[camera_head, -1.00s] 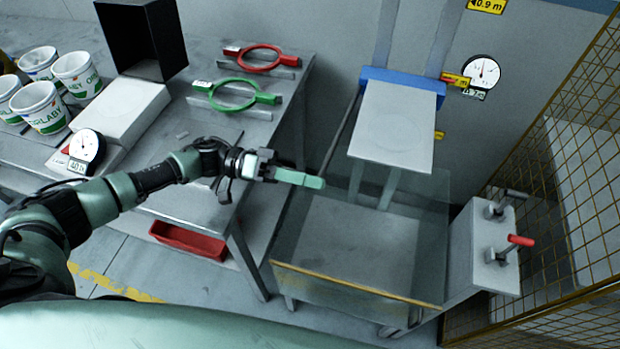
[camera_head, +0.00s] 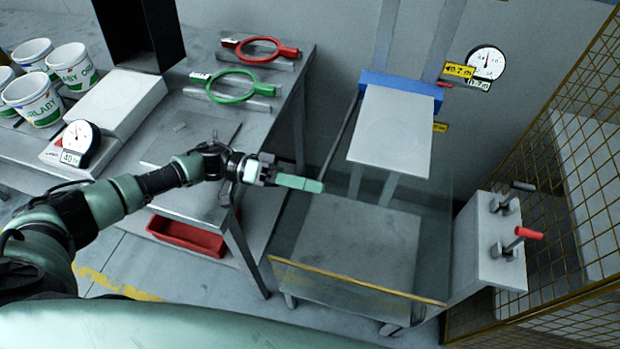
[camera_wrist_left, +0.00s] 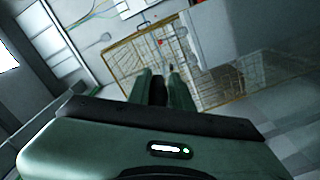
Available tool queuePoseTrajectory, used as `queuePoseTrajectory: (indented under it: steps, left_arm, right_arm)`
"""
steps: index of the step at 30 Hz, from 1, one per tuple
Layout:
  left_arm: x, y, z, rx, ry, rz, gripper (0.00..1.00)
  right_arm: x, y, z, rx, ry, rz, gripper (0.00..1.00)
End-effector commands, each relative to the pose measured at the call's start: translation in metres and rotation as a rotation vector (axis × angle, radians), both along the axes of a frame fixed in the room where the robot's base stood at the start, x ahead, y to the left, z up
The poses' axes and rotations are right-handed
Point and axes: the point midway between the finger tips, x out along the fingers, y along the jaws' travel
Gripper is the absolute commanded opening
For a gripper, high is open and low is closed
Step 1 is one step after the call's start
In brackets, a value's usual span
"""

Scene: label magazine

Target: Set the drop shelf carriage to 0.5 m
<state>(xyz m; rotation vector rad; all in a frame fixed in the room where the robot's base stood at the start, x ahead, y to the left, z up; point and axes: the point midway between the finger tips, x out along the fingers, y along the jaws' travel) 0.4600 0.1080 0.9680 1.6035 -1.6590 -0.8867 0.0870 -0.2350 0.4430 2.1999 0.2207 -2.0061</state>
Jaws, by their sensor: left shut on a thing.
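The drop shelf carriage has a blue crossbar (camera_head: 372,80) on two upright rails and a flat white shelf (camera_head: 392,130) in front. A thin dark bar (camera_head: 343,135) runs from the crossbar's left end towards me. My left gripper (camera_head: 312,185) has its green fingers at this bar's near end and is shut on it; the contact is partly hidden. In the left wrist view the fingers (camera_wrist_left: 162,85) have a dark thing between them. The yellow 0.7 m label (camera_head: 458,70) is slightly above the crossbar. A round dial (camera_head: 487,62) has a small readout below, seemingly 0.7 m. My right gripper is not in view.
A clear-walled enclosure with a yellow front edge (camera_head: 355,279) stands below the shelf. A grey box with a black lever (camera_head: 522,187) and a red lever (camera_head: 529,233) is at right, beside a yellow mesh fence (camera_head: 585,150). The steel bench (camera_head: 270,110) is at left.

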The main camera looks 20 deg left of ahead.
Motion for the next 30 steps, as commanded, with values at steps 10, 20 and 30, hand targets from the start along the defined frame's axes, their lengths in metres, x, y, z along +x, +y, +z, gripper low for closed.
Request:
queuePoseTrajectory:
  steps: [10, 20, 30]
  left_arm:
    - [0.0, 0.0, -0.001, -0.001, -0.004, -0.003, 0.38]
    - [0.0, 0.001, -0.002, 0.002, -0.002, -0.001, 0.38]
    - [0.003, 0.05, -0.006, 0.005, -0.003, 0.002, 0.38]
  right_arm:
    - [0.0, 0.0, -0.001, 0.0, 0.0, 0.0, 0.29]
    - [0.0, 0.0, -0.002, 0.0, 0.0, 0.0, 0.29]
    - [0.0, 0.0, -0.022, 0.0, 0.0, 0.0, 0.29]
